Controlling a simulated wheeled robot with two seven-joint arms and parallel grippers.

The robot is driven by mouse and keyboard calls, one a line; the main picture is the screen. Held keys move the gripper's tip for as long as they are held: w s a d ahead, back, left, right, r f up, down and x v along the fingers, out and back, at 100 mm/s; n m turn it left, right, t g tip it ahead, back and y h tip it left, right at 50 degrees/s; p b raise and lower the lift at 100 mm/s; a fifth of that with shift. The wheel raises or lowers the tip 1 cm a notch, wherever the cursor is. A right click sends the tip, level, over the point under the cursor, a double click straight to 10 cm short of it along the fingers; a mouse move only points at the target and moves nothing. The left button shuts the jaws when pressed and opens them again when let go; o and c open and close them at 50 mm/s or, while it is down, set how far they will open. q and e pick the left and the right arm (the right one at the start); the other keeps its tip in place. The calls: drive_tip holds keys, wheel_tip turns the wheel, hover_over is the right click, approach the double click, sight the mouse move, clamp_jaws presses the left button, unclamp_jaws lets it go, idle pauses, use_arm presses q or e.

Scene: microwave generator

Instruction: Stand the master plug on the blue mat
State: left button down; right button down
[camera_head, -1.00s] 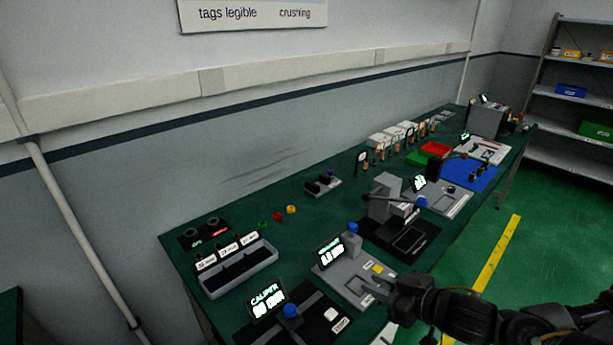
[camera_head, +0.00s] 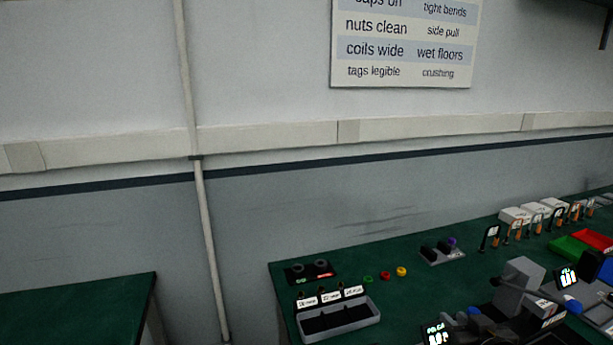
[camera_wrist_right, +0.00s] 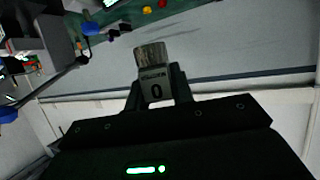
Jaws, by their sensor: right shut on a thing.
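My right gripper (camera_wrist_right: 156,92) is shut on a metal plug (camera_wrist_right: 151,60), which I take to be the master plug. The plug has a ribbed end pointing away from the gripper and a pale face with small print and a "0". It is held in the air, clear of the bench surface in the wrist view. In the head view the right gripper is hard to separate from the dark devices at the bottom right. My left gripper is not in view.
A grey tray with labelled slots (camera_head: 340,321) stands at the bench's near left. Red, green and yellow rings lie beside it. Green (camera_head: 568,247) and red trays stand farther back.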

drive_tip(key=w+a+r, duration=0.5)
drive_tip(key=a+r, duration=0.4)
drive_tip(key=r, duration=0.1)
wheel_tip(320, 180, down, 6)
drive_tip(key=s, duration=0.2)
drive_tip(key=shift+s+d+f, duration=0.15)
drive_tip(key=shift+f, duration=0.05)
